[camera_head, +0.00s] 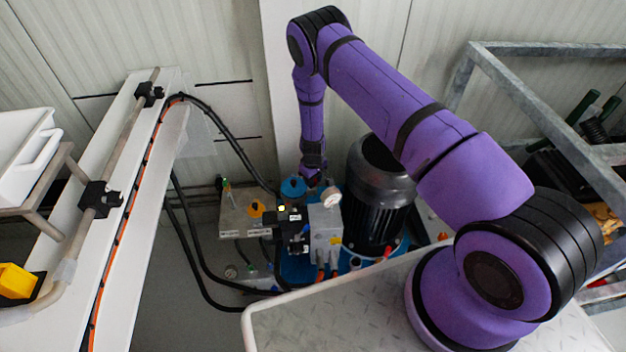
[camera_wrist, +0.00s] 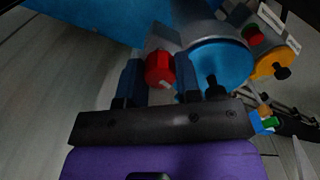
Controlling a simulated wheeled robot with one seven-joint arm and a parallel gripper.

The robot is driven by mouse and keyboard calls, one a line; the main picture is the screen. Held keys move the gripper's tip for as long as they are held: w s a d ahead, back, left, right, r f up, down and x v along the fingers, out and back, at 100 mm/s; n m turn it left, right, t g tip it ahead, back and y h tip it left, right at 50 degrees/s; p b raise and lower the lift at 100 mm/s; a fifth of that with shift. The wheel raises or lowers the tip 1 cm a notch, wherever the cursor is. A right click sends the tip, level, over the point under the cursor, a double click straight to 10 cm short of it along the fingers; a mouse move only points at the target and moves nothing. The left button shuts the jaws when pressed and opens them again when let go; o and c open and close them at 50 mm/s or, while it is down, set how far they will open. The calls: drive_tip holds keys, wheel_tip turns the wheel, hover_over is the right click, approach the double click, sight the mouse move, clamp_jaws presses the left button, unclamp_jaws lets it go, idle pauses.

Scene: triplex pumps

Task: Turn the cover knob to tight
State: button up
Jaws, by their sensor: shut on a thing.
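A red faceted knob (camera_wrist: 160,70) sits between the two dark blue fingers of my gripper (camera_wrist: 158,78) in the wrist view. The gripper is shut on it, and the fingers partly hide its sides. In the head view, my gripper (camera_head: 311,176) reaches down to the back of the pump unit, beside a blue round cap (camera_head: 292,187); the red knob is hidden there. The blue round cover (camera_wrist: 222,62) shows just right of the fingers in the wrist view, with a small black knob (camera_wrist: 212,88) in front of it. I cannot read any tightness mark.
An orange round cover (camera_wrist: 272,65) lies farther right in the wrist view. A black motor (camera_head: 377,195) stands close to the right of my gripper in the head view. A grey metal frame (camera_head: 530,95) stands at right.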

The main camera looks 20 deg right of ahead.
drive_tip(key=m, duration=0.6)
drive_tip(key=shift+m, duration=0.4)
drive_tip(key=m, duration=0.3)
drive_tip(key=shift+m, duration=2.1)
drive_tip(key=o, duration=0.9)
drive_tip(key=shift+r, duration=0.15)
wheel_tip(320, 180, up, 11)
drive_tip(key=shift+f, duration=0.2)
